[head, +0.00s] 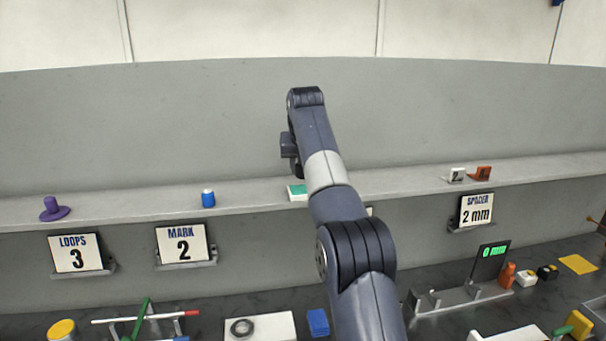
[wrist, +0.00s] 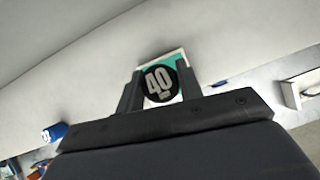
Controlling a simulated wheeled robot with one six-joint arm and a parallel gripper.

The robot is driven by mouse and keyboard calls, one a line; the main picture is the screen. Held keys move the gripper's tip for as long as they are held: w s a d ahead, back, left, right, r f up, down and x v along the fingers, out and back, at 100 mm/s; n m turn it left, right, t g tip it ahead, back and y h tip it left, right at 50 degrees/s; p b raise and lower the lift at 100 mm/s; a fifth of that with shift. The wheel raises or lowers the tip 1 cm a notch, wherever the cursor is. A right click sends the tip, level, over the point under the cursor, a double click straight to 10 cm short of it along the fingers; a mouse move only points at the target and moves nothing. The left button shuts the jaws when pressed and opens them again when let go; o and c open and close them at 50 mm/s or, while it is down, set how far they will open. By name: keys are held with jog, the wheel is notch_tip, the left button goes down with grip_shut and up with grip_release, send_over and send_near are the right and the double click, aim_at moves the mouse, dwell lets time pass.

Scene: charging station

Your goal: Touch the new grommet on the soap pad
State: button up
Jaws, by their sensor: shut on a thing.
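The soap pad (wrist: 179,57), teal with a pale rim, shows just behind the held piece. I cannot tell whether the two touch. In the head view the teal pad (head: 297,191) lies on the shelf, partly covered by my arm.
A dark ring (head: 242,328) lies on a white block below. The shelf is clear between bottle and pad.

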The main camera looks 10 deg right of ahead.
jog(key=shift+w+f, duration=0.15)
jog(key=shift+f, duration=1.25)
jog(key=shift+f+b, duration=0.3)
jog(key=shift+f, duration=0.2)
jog(key=shift+f, duration=0.2)
dwell(1.0)
